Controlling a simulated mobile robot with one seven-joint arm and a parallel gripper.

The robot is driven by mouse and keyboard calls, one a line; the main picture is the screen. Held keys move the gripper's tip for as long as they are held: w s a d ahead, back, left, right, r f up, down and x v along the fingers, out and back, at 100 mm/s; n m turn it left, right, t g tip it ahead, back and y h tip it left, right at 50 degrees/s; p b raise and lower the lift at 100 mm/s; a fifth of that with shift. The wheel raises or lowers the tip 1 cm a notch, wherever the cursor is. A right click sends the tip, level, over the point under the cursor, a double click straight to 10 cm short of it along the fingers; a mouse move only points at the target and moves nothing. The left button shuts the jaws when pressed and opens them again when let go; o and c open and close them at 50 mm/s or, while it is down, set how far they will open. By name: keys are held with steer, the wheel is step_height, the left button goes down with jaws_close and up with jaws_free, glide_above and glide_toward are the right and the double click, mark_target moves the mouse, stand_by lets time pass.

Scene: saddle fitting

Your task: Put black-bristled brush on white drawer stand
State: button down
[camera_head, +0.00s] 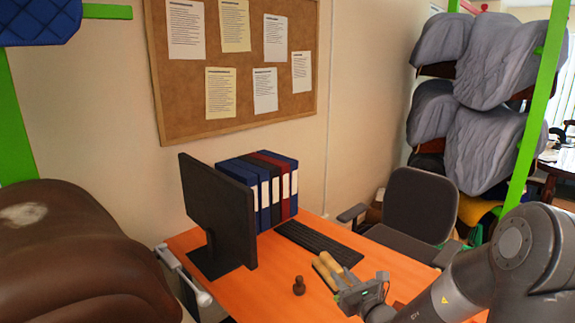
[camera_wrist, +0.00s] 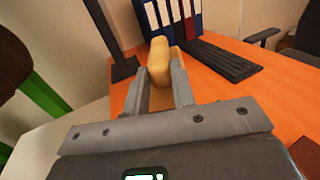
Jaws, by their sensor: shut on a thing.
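My gripper (camera_head: 347,281) is over the right part of the orange desk. In the wrist view its two fingers (camera_wrist: 160,75) are shut on a tan wooden brush (camera_wrist: 159,52), which sticks out past the fingertips. In the head view two tan wooden pieces (camera_head: 328,266) show side by side at the fingers; I cannot tell whether both belong to the held brush. No bristles show, so their colour cannot be told. A white piece of furniture with a rail, likely the drawer stand (camera_head: 203,297), is at the desk's left end, mostly hidden; a pale surface (camera_wrist: 55,140) shows left in the wrist view.
On the orange desk (camera_head: 262,274) stand a black monitor (camera_head: 220,215), several binders (camera_head: 265,185), a black keyboard (camera_head: 318,245) and a small dark wooden stamp-like piece (camera_head: 299,286). An office chair (camera_head: 420,205) is behind it. A brown saddle (camera_head: 75,255) fills the lower left.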

steer(key=shift+s+a+f, duration=0.15)
steer(key=shift+s+a, duration=0.05)
steer(key=shift+a, duration=0.6)
steer(key=f, duration=0.1)
steer(key=d+f+h, duration=0.1)
steer(key=shift+w+f+m+t, duration=0.3)
steer(key=shift+w+m, duration=0.1)
steer(key=shift+w+d+f+m+h, duration=0.15)
steer(key=shift+f+m+h, duration=0.15)
steer(key=shift+f+h, duration=0.45)
steer(key=shift+d+f, duration=0.1)
steer(key=shift+f, duration=0.05)
